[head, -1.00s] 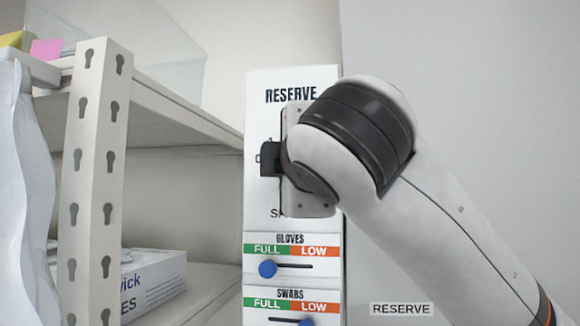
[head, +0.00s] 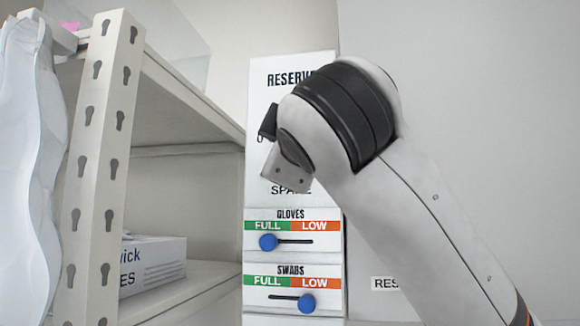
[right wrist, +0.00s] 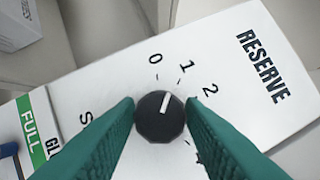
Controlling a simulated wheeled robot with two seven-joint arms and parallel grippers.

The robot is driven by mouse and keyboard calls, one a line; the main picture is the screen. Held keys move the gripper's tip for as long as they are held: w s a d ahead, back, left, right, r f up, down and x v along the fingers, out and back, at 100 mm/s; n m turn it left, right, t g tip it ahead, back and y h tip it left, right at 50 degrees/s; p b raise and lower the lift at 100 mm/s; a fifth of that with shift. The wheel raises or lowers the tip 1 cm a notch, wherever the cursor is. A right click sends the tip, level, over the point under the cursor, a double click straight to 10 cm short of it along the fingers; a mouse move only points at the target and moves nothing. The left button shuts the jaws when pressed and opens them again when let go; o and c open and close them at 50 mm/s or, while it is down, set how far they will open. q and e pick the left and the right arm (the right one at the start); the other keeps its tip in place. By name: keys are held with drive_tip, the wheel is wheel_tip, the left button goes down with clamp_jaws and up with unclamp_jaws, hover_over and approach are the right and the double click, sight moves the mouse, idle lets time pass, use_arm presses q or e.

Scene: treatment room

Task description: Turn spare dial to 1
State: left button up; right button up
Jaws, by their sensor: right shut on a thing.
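The spare dial (right wrist: 152,122) is a round black knob on the white RESERVE panel (head: 258,180), with a white pointer line. In the right wrist view its pointer aims close to the 1 mark, well away from 0 and 2. My right gripper (right wrist: 160,103) has its green fingers on either side of the knob, shut on it. The panel's numbers also show in the right wrist view. In the head view my right wrist hides the dial, and part of the SPARE label shows below. My left gripper is not in view.
Below the dial are the GLOVES slider (head: 268,242), at its left end under FULL, and the SWABS slider (head: 306,303), to the right under LOW. A metal shelf (head: 100,170) with a box (head: 155,265) stands at left. Grey wall lies at right.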

drive_tip(key=shift+a+f+m+t+b, duration=0.1)
drive_tip(key=shift+f+m+t+b, duration=0.2)
drive_tip(key=shift+m+b, duration=0.65)
drive_tip(key=shift+r+h, duration=0.1)
drive_tip(key=shift+h, duration=0.2)
drive_tip(key=o, duration=1)
drive_tip(key=shift+r, duration=0.1)
drive_tip(key=shift+s, duration=0.15)
drive_tip(key=b+v, duration=0.5)
drive_tip(key=v, duration=0.6)
drive_tip(key=shift+s+f+b, duration=0.25)
drive_tip(key=shift+s+b, duration=0.1)
